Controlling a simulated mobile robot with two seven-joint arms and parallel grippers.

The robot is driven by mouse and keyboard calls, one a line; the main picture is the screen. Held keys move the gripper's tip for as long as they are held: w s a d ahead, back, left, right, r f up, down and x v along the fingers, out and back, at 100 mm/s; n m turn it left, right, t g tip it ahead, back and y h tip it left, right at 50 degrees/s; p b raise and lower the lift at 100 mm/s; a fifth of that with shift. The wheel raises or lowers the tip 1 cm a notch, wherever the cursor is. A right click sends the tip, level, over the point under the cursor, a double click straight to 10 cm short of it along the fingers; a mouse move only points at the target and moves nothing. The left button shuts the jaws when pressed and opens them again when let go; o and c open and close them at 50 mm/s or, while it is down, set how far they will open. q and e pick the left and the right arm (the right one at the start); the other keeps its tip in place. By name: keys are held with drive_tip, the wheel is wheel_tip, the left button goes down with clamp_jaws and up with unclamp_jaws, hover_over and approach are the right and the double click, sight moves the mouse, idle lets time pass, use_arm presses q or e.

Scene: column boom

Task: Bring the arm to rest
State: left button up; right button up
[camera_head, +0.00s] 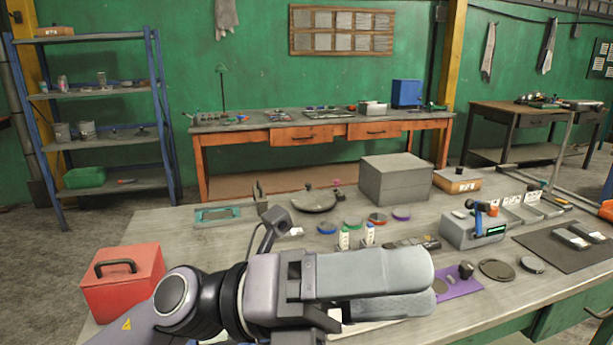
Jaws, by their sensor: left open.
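My left arm comes in from the lower left. Its gripper (432,284) points right above the front part of the grey workbench (162,222). The two long grey fingers lie almost one behind the other in this view, with a narrow gap between them. The gripper is open and I see nothing held in it. It hides part of the bench top and part of a purple mat (462,284). My right gripper is not in view.
A red box (124,285) stands beside my left arm. Behind the gripper are small bottles, coloured discs, a grey box (396,180) and a grey device (472,230). A dark mat (545,245) lies at the right. Bare bench shows at the left.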

use_arm(q)
drive_tip(key=w+a+n+t+y, duration=0.1)
drive_tip(key=w+a+n+t, duration=0.35)
drive_tip(key=n+t, duration=0.65)
drive_tip(key=w+a+n+t+y, duration=0.1)
drive_tip(key=w+a+n+t, duration=0.4)
drive_tip(key=n+t, duration=0.55)
drive_tip(key=w+a+f+n+y, duration=0.2)
drive_tip(key=a+f+n+y, duration=0.3)
drive_tip(key=f+n+y, duration=0.3)
drive_tip(key=w+a+f+n+y, duration=0.2)
drive_tip(key=a+f+n+y, duration=0.4)
drive_tip(key=f+n+y, duration=0.15)
drive_tip(key=s+a+f+n+g+y, duration=0.25)
drive_tip(key=s+a+f+g, duration=0.2)
drive_tip(key=f, duration=0.35)
drive_tip(key=s+a+f+n+g+y, duration=0.1)
drive_tip(key=s+a+f+n+g, duration=0.2)
drive_tip(key=s+f, duration=0.45)
drive_tip(key=s+a+f+g, duration=0.2)
drive_tip(key=s+f+g, duration=0.4)
drive_tip(key=s+f, duration=0.3)
drive_tip(key=w+d+f+t+h+b, duration=0.2)
drive_tip(key=w+d+f+t, duration=0.1)
drive_tip(key=w+f+t, duration=0.2)
wheel_tip(320, 180, down, 5)
drive_tip(key=shift+r+t, duration=0.2)
drive_tip(key=shift+t, duration=0.8)
